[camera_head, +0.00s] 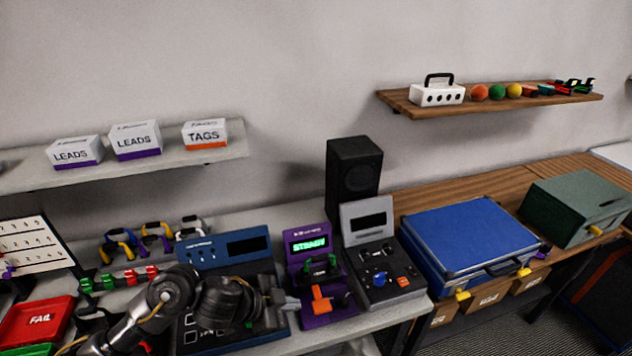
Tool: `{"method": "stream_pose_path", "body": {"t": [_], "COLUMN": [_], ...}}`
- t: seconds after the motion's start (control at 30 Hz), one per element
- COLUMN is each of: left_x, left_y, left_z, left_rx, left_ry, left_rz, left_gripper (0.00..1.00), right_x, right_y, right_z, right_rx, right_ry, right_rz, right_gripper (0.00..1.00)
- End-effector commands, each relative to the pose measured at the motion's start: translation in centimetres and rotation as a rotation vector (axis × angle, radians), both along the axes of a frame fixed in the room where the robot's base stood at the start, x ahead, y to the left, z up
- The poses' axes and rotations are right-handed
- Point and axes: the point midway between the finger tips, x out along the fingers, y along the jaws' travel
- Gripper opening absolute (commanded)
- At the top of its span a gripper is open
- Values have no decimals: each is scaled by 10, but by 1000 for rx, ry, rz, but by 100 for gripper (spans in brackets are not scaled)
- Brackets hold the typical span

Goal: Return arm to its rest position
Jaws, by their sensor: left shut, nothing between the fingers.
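My left arm (165,303) reaches in from the lower left over the bench. My left gripper (291,303) is shut and empty. It points right, just left of the orange lever (320,298) on the purple tester (315,258), whose green display is lit. I cannot tell whether the fingertips touch the tester. A green and black piece (320,267) sits on the tester above the lever. My arm hides part of the blue-topped device (223,249) behind it. My right gripper does not show.
A grey device with knobs (372,235) and a black speaker (354,170) stand right of the tester. A blue case (470,240) and green box (577,210) sit further right. A red FAIL tray (37,321) and colored clips (118,280) lie left. Shelves hang above.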

Motion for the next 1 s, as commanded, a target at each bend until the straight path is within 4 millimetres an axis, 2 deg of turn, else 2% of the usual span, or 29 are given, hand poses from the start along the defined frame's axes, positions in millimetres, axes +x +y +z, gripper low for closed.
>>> {"method": "stream_pose_path", "body": {"t": [0.17, 0.23, 0.3, 0.37, 0.5, 0.7, 1.0], "left_x": [-8, -15, -25, -37, -77, -142, -233], "left_y": [-9, -11, -6, 8, 54, 105, 148], "left_z": [-2, -4, -8, -14, -38, -67, -90], "left_rx": [-47, -83, -111, -119, -81, 4, 96], "left_ry": [-20, -34, -32, -10, 104, 295, 548], "left_rz": [61, 138, 256, 381, 647, 877, 1069], "left_gripper": [0, 0, 0, 0, 0, 0, 0], "right_x": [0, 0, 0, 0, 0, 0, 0], "right_y": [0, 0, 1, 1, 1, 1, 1], "right_z": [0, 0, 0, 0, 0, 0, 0], "right_rx": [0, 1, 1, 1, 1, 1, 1], "right_ry": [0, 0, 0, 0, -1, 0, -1], "right_rz": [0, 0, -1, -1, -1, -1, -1], "right_gripper": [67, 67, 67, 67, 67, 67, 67]}}
